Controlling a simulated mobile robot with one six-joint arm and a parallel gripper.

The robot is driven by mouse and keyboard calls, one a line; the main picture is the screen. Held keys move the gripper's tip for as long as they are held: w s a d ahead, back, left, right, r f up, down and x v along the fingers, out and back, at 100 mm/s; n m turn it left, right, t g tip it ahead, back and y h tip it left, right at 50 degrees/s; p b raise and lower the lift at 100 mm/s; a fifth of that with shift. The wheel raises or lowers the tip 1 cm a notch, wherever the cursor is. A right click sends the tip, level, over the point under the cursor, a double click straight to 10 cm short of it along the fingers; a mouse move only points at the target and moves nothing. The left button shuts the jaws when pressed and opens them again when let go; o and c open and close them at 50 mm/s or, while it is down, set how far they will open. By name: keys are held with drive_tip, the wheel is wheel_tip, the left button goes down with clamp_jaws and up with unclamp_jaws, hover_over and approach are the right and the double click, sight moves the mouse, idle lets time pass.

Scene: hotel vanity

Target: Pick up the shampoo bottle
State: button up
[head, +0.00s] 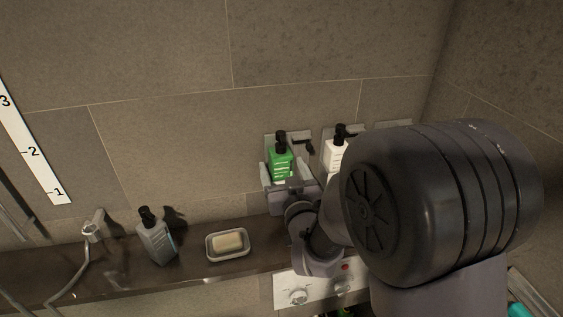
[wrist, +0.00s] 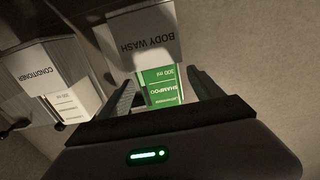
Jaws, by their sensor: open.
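The shampoo bottle is green with a black pump (head: 280,160) and sits in a wall holder in the head view. In the wrist view its label reads SHAMPOO, 300 ml (wrist: 163,87), and the plate of its holder reads BODY WASH (wrist: 148,38). My gripper (head: 282,176) is open, with one finger on each side of the bottle. Both fingers also show around it in the wrist view (wrist: 162,82). I cannot tell whether either finger touches it. Part of the bottle's lower end is hidden by my gripper.
A white bottle (head: 335,153) sits in the holder to the right, labelled CONDITIONER (wrist: 35,70). A soap dish (head: 212,247) with a bar of soap (head: 229,242) and a grey pump bottle (head: 156,241) stand on the dark shelf (head: 195,275). My arm hides the right side.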

clamp_jaws()
drive_tip(key=shift+w, duration=0.1)
drive_tip(key=shift+r, duration=0.1)
drive_tip(key=shift+r, duration=0.35)
wheel_tip(320, 180, up, 6)
drive_tip(key=shift+r+p, duration=0.1)
drive_tip(key=shift+p, duration=0.55)
drive_tip(key=b+v, duration=1.3)
drive_tip(key=v, duration=0.5)
drive_tip(key=shift+b, duration=0.4)
